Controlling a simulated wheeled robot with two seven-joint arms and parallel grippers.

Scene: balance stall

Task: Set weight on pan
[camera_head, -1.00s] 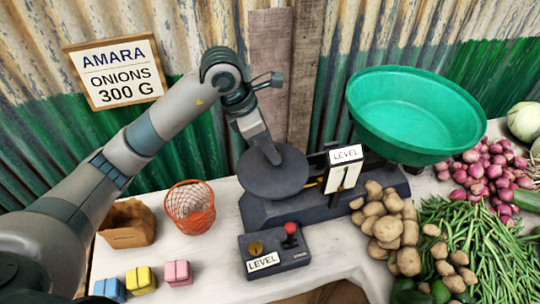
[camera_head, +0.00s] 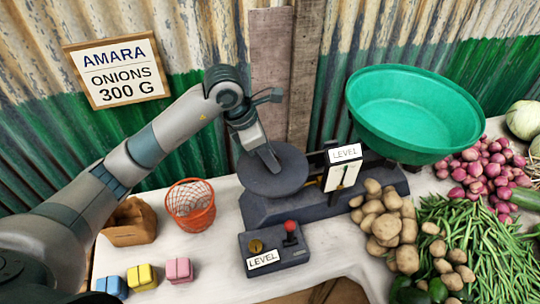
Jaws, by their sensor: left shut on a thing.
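My left gripper (camera_head: 268,158) is over the dark round pan (camera_head: 262,183) on the left side of the balance scale. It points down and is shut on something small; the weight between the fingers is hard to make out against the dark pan. I cannot tell whether it touches the pan. The large green pan (camera_head: 415,110) on the right side of the scale looks empty. A white LEVEL sign (camera_head: 345,153) stands at the middle of the scale. My right gripper is not in view.
A control box (camera_head: 262,262) with a red knob sits in front of the scale. Left are an orange wire basket (camera_head: 190,208), a brown bag (camera_head: 128,225) and blue, yellow (camera_head: 143,277) and pink blocks (camera_head: 179,270). Potatoes (camera_head: 385,220), beans and onions (camera_head: 480,175) crowd the right.

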